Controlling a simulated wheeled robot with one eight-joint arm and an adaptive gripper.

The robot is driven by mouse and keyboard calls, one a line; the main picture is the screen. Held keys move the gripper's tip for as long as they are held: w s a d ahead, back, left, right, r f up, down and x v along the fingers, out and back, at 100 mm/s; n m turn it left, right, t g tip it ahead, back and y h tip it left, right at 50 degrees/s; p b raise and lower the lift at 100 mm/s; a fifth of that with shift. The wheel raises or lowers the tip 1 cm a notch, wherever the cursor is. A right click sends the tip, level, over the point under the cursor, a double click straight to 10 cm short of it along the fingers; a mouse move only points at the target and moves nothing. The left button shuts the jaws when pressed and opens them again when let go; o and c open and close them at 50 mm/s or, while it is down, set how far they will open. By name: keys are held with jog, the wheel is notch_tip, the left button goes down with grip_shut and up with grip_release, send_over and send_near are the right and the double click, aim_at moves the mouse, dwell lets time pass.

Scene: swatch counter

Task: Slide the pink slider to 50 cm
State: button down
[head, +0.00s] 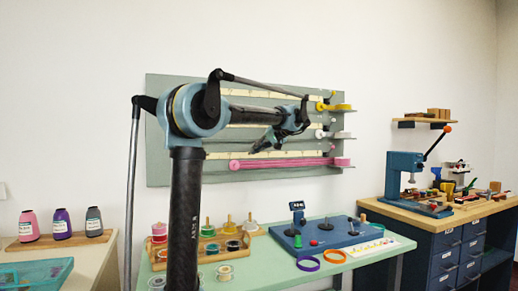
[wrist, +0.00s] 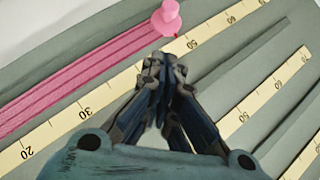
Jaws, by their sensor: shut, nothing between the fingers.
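The pink slider (head: 234,165) is a round knob at the left end of a pink strip (head: 285,163), low on the grey wall board. In the wrist view, the pink slider (wrist: 168,18) stands at the end of the strip, close to the 50 mark on the cream scale (wrist: 110,90); its exact reading is unclear. My gripper (head: 254,149) is in front of the board, above the pink strip. In the wrist view, my gripper (wrist: 160,62) is shut and empty, over the scale, apart from the slider and hiding part of the numbers.
The grey board (head: 165,95) also carries yellow (head: 342,107) and white (head: 342,135) reels on its right. A pink reel (head: 341,162) sits at the strip's right end. Below is a green table (head: 262,270) with spools and a blue panel (head: 330,232).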

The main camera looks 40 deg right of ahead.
aim_at(238, 162)
jog(key=x, duration=0.4)
jog(key=shift+w+a+f, duration=0.15)
jog(key=shift+w+f, duration=0.05)
jog(key=shift+w, duration=0.1)
jog(key=shift+w+a+f, duration=0.1)
jog(key=shift+a+f, duration=0.65)
jog(key=shift+a, duration=0.05)
jog(key=shift+w+a+f, duration=0.15)
jog(key=shift+a+f, duration=0.3)
jog(key=shift+f, duration=0.1)
